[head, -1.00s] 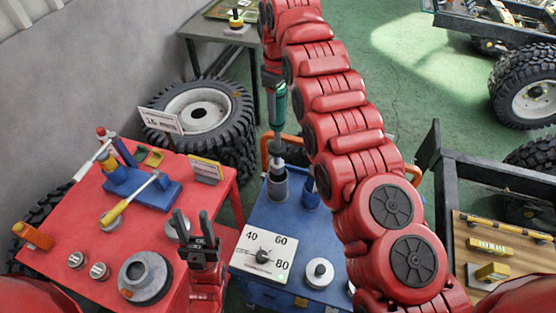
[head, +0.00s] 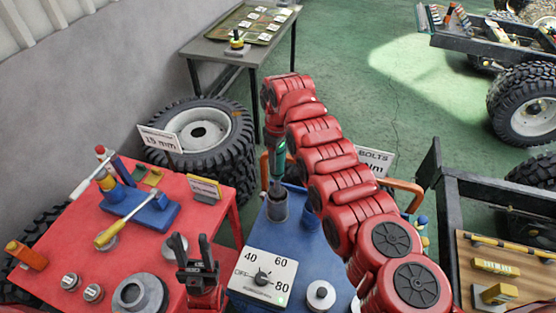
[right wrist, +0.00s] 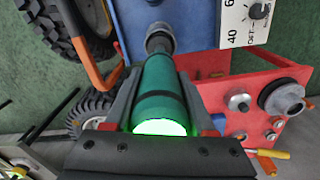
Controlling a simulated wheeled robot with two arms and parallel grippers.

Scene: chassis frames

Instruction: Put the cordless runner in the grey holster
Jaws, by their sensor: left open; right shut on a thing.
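The cordless runner (head: 279,158) is green with a grey nose and points downward. My right gripper (head: 276,146) is shut on its green body. The grey holster (head: 277,207) stands on the blue cart (head: 258,228). In the head view the runner's nose is at the holster's mouth and its lower end is hidden there; I cannot tell how deep it sits. In the right wrist view the runner (right wrist: 160,82) lies between the fingers, its lit green end near the camera. My left gripper (head: 192,243) is open and empty by the red table's right edge.
The blue cart also carries a dial box (head: 262,277), a white round knob piece (head: 320,294) and an orange handle at the back. The red table (head: 150,240) holds several tools and parts. A stacked tyre (head: 203,135) stands behind. A dark-framed bench (head: 470,215) is at the right.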

